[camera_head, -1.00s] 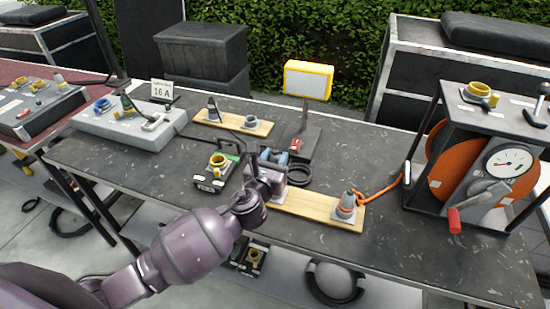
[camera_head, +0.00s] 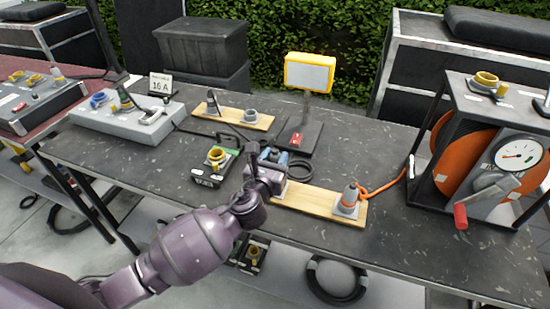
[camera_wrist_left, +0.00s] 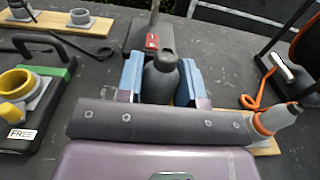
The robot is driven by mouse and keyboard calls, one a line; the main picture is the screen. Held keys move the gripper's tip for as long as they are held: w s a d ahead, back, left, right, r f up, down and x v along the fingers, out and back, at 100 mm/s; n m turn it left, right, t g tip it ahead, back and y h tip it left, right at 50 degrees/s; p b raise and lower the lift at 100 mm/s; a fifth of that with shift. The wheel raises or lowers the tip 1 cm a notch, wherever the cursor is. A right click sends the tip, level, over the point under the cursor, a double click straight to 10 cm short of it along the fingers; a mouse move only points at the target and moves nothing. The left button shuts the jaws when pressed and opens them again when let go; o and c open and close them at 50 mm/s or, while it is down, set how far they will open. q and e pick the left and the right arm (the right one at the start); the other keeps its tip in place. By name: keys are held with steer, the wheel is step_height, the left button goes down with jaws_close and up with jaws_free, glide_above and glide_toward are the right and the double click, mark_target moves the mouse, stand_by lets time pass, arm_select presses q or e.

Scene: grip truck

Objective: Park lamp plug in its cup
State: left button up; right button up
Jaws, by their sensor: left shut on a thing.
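My left gripper (camera_head: 272,157) is shut on a dark plug, its blue fingers on either side of it. The dark plug (camera_wrist_left: 165,78) shows upright between the fingers in the left wrist view. The gripper is over the left end of the front wooden board (camera_head: 308,201); what lies under it there, and the plug's lower end, are mostly hidden. The work lamp (camera_head: 309,75), yellow-framed on a dark base, stands just behind the gripper. The back board (camera_head: 233,119) carries an empty-looking grey cup (camera_head: 250,115) and a dark upright piece. My right gripper is not in view.
A grey plug with an orange cable (camera_head: 349,198) stands at the front board's right end. A black-green box with a yellow socket (camera_head: 215,160) is left of the gripper. A cable reel frame (camera_head: 490,150) stands right. A grey socket box (camera_head: 120,120) is at the left.

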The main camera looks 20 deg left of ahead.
arm_select(q)
steer(key=shift+f, duration=0.55)
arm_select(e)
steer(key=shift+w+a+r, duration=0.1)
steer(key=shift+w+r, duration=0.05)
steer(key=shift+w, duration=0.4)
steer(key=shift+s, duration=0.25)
arm_select(q)
steer(key=shift+f, duration=0.1)
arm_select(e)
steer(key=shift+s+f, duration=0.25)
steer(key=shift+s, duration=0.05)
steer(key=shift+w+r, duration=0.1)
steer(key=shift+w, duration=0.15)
arm_select(q)
steer(key=shift+f, duration=0.15)
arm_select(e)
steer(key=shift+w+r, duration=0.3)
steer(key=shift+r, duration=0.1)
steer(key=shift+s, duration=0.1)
